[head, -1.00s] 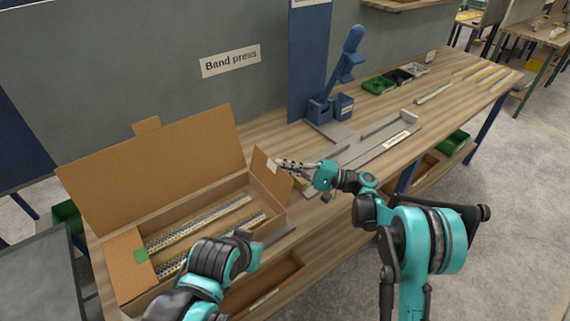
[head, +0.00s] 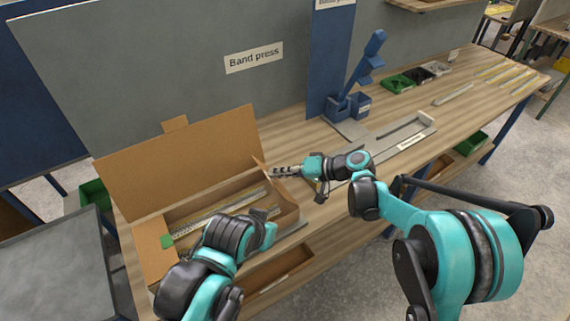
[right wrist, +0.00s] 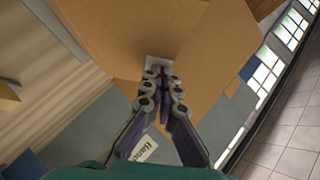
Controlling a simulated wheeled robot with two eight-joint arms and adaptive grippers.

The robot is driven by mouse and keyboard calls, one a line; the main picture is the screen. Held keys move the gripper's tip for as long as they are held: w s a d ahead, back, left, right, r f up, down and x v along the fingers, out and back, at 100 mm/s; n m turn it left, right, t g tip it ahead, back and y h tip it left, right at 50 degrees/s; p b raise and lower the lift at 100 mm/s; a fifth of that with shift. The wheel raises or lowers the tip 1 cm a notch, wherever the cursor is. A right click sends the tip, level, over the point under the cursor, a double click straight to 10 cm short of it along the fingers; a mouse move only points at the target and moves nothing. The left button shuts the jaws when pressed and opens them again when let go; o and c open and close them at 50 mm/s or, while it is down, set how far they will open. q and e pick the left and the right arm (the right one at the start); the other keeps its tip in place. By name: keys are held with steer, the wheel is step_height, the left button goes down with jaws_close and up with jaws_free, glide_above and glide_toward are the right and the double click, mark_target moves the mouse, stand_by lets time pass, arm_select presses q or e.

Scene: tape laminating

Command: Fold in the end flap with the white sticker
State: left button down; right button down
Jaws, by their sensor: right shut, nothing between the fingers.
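The open cardboard box (head: 291,219) stands on the bench, its lid (head: 180,165) raised at the back. The end flap at its right end (head: 260,167) is seen nearly edge-on, tilted inward. My right gripper (head: 277,172) is shut and empty, its tips against or very near that flap's outer side. In the right wrist view, the white sticker (right wrist: 157,64) shows just beyond the fingertips (right wrist: 158,72), partly hidden. The left end flap (head: 155,262) lies inward and bears a green sticker (head: 167,241). My left gripper (head: 262,214) is over the box's front; its fingers are unclear.
Perforated strips with yellow edges (head: 215,210) lie in the box. A blue press (head: 345,103) and a grey fixture (head: 400,138) stand to the right on the bench. Green and black bins (head: 398,84) stand farther back.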

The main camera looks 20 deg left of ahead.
steer(key=shift+s+a+f+n+t+h+p, duration=0.2)
steer(key=shift+s+a+n+t+h, duration=0.1)
steer(key=shift+s+a+n+h, duration=0.15)
steer(key=shift+s+a+f+n+t+h+p, duration=0.2)
steer(key=shift+s+a+n+t+h, duration=0.1)
steer(key=shift+s+h, duration=0.2)
steer(key=shift+s+a+f+n+t+h+b, duration=0.4)
steer(key=shift+s+f+t+h, duration=0.1)
steer(key=shift+f, duration=0.4)
steer(key=shift+s+a+f+n+t+h+b, duration=0.25)
steer(key=shift+s+a+f+n+t+h, duration=0.25)
steer(key=shift+f, duration=0.35)
steer(key=shift+s+a+f+n+t+h+b, duration=0.3)
steer(key=shift+s+f+t, duration=0.25)
steer(key=shift+f, duration=0.45)
